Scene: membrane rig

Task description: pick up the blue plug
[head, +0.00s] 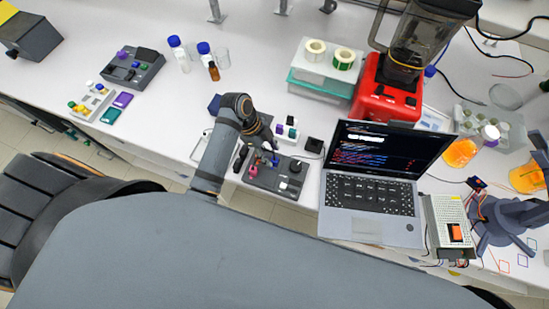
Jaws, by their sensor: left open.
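My left arm reaches over the bench, and its dark left gripper (257,148) points down over the near dark block (262,182). The jaws are open, and the fingers partly hide the block's far edge. A small blue plug (275,160) shows on this block, close to the fingertips. I cannot tell whether they touch it. A pink plug (253,170) and black parts also sit on the block. My right gripper is not in view.
A white tray (289,124) with small coloured pieces lies just behind the gripper. A laptop (370,190) stands to the right, and a red grinder-like machine (385,95) behind it. Another dark block (128,75) with coloured plugs lies at the far left. Bench between is mostly clear.

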